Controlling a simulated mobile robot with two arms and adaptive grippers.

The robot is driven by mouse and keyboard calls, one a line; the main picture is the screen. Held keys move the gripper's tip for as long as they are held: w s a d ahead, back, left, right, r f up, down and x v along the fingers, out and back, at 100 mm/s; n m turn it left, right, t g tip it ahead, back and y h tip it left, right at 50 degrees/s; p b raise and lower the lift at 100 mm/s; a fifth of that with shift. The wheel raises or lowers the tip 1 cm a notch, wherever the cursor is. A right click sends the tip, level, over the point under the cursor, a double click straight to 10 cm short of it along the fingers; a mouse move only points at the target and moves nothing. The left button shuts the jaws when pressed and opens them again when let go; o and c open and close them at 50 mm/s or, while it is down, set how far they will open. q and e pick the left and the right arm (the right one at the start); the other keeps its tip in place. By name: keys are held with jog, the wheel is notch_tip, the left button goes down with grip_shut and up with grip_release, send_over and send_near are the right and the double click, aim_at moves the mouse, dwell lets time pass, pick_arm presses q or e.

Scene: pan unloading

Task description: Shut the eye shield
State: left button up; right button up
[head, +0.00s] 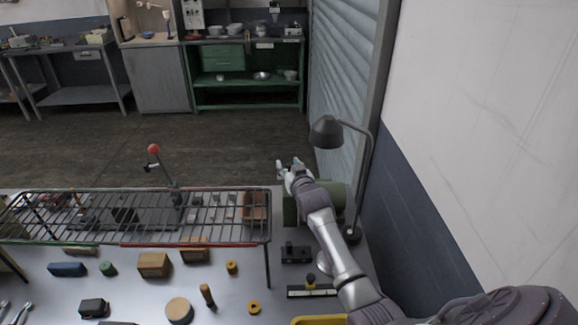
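A green machine body (334,197) stands at the back right of the workbench, largely hidden behind my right arm. An eye shield cannot be made out clearly; if it is on this machine, my arm and gripper cover it. My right gripper (288,168) is at the machine's upper left side, pointing away from me. It is small in the picture, and I cannot tell whether its fingers are apart or touching anything. My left gripper is not in view.
A black desk lamp (327,132) stands close to the right of my gripper. A wire rack (140,216) spans the bench's left. A red-knobbed lever (154,150) rises behind it. Wooden blocks (154,264) and small tools lie in front. A wall bounds the right side.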

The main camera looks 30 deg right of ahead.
jog(key=v, duration=1.2)
dwell(0.5)
